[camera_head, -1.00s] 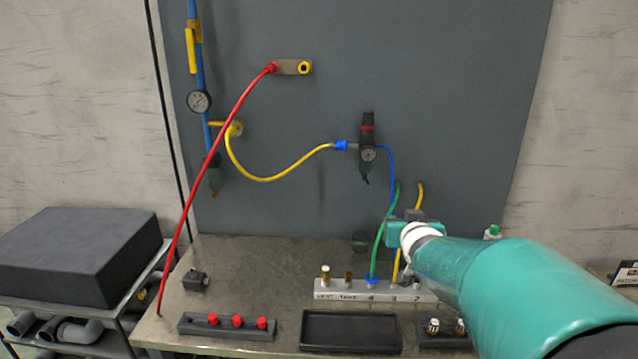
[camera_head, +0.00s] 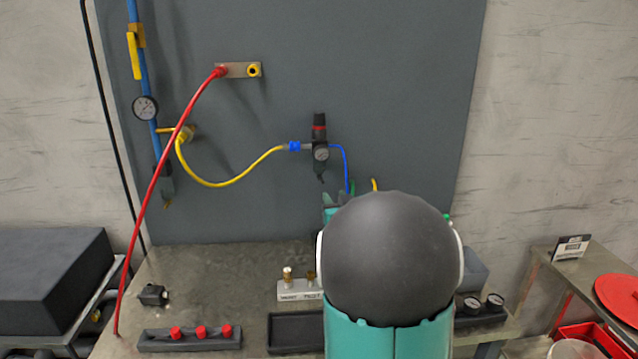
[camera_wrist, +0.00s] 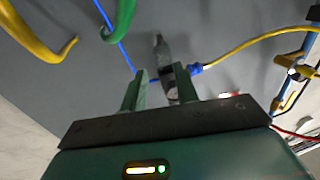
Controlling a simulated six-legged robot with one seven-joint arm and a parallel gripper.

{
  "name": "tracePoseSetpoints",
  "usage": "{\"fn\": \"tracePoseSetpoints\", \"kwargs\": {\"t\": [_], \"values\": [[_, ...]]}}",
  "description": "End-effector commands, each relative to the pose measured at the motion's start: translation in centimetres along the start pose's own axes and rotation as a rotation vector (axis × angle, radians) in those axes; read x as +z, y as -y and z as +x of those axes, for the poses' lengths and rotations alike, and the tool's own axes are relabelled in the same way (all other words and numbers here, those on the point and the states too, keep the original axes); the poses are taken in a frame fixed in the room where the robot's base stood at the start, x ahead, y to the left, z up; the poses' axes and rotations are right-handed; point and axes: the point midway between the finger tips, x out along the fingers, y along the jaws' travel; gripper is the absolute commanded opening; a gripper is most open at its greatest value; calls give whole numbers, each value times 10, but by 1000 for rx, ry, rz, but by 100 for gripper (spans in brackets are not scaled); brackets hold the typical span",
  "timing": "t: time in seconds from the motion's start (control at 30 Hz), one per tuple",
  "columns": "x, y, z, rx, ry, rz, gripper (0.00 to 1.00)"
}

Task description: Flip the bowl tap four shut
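I cannot make out a tap marked four for certain. The pale labelled block (camera_head: 292,291) stands on the bench with brass fittings at its left end; my arm hides the rest of it. The dark regulator (camera_head: 320,152) with its gauge and bowl hangs on the grey panel. In the wrist view, the regulator (camera_wrist: 163,62) shows beyond my gripper (camera_wrist: 160,78), seen between its two fingers. The fingers are apart, with nothing seen held between them. In the head view my gripper is mostly hidden behind my arm.
A green hose (camera_wrist: 120,20) and a yellow hose (camera_wrist: 40,42) curve close by in the wrist view. A black tray (camera_head: 295,331) and a holder with red knobs (camera_head: 190,340) lie at the bench front. A red hose (camera_head: 150,190) crosses the left side.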

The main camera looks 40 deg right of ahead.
Motion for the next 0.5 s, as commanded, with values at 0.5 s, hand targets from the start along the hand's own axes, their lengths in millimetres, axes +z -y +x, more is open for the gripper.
{"fn": "tracePoseSetpoints", "kwargs": {"t": [0.5], "values": [[1, 5, 98, -4, 2, -1, 30]]}}
